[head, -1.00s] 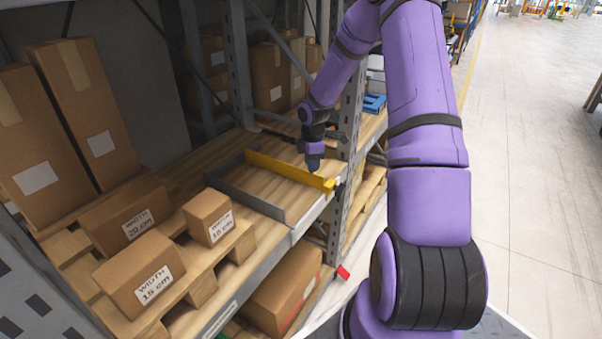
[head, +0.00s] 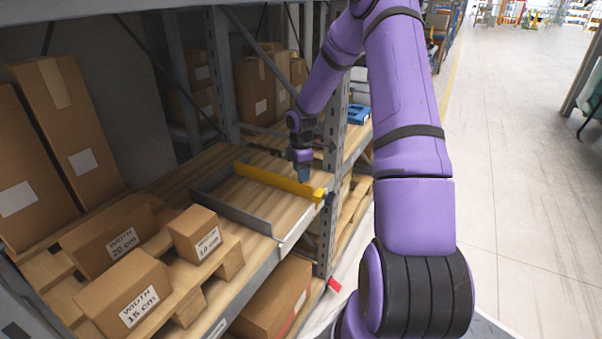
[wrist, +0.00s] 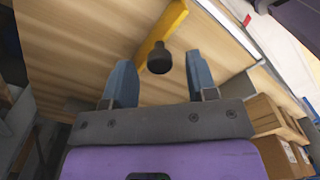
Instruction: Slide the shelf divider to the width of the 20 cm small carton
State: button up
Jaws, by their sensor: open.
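The yellow shelf divider (head: 278,182) stands on the wooden shelf, apart from a parallel grey rail (head: 236,214) nearer the cartons. It also shows in the wrist view (wrist: 163,28), with a dark round knob (wrist: 160,62) at its near end. The carton labelled 20 cm (head: 90,230) lies on a pallet to the left, behind the 15 cm carton.
The 15 cm carton (head: 108,285) and a small carton (head: 190,228) labelled 10 cm sit on the wooden pallet (head: 230,262). Tall cartons (head: 75,125) stand behind. A grey rack upright (head: 332,165) is close right of my gripper. Bare shelf lies between rail and divider.

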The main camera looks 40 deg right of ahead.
notch_tip(320, 180, up, 10)
dwell(0.4)
jog(key=shift+f, duration=0.1)
dwell(0.4)
